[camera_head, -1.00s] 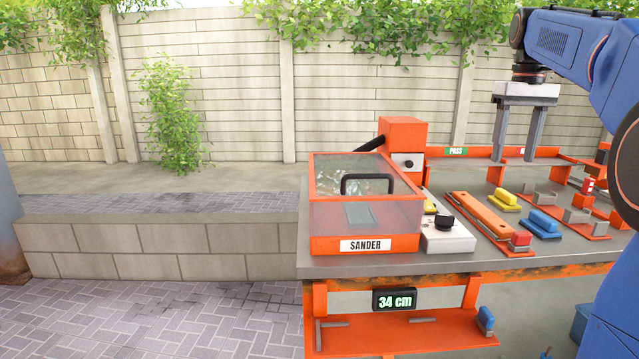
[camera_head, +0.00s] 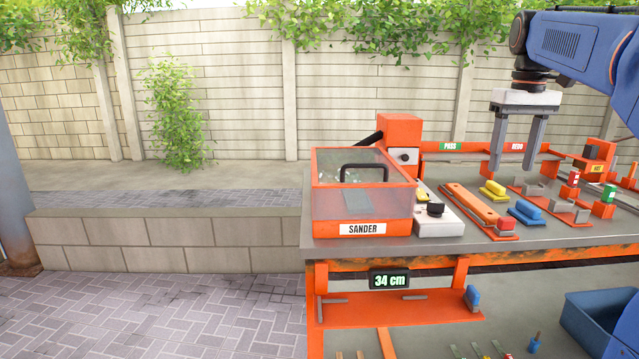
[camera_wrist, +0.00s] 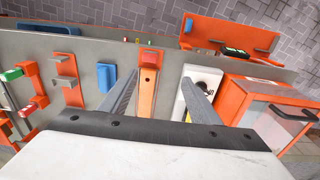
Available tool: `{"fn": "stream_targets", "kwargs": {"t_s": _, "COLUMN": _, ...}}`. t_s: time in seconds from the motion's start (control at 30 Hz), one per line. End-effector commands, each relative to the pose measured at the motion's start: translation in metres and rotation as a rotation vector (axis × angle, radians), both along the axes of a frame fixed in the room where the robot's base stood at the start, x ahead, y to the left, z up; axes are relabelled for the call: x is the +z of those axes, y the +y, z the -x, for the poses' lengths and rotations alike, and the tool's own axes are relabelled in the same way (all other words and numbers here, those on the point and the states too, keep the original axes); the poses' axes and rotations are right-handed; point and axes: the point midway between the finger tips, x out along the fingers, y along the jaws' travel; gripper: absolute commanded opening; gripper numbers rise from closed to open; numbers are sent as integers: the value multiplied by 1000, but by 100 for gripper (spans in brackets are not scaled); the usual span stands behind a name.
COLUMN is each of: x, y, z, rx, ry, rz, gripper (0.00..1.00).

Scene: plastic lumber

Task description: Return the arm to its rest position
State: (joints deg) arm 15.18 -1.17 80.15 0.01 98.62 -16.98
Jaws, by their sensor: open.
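My gripper (camera_head: 516,150) hangs pointing down above the back of the workbench, its two grey fingers apart with nothing between them. In the wrist view my gripper (camera_wrist: 160,100) also shows spread fingers, with an orange bar fixture (camera_wrist: 148,80) seen on the bench between them. My blue arm reaches in from the upper right. The workbench (camera_head: 440,247) has a grey top and orange trim. No piece is held.
An orange sander box (camera_head: 363,205) with a clear cover and black handle stands at the bench's left. A yellow block (camera_head: 494,190), a blue block (camera_head: 526,212) and a white switch box (camera_head: 438,218) lie nearby. A blue bin (camera_head: 600,322) stands lower right.

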Motion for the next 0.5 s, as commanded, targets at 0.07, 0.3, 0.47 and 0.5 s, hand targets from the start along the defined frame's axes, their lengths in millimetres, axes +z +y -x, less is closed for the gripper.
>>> {"fn": "stream_targets", "kwargs": {"t_s": 0.07, "x": -4, "y": 7, "z": 9, "rx": 0, "ry": -10, "rz": 3, "gripper": 57}}
{"fn": "stream_targets", "kwargs": {"t_s": 0.3, "x": -29, "y": 34, "z": 45, "rx": -3, "ry": -60, "rz": 11, "gripper": 57}}
{"fn": "stream_targets", "kwargs": {"t_s": 0.47, "x": -59, "y": 57, "z": 81, "rx": -7, "ry": -109, "rz": 16, "gripper": 57}}
{"fn": "stream_targets", "kwargs": {"t_s": 0.5, "x": -67, "y": 63, "z": 90, "rx": -5, "ry": -121, "rz": 17, "gripper": 57}}
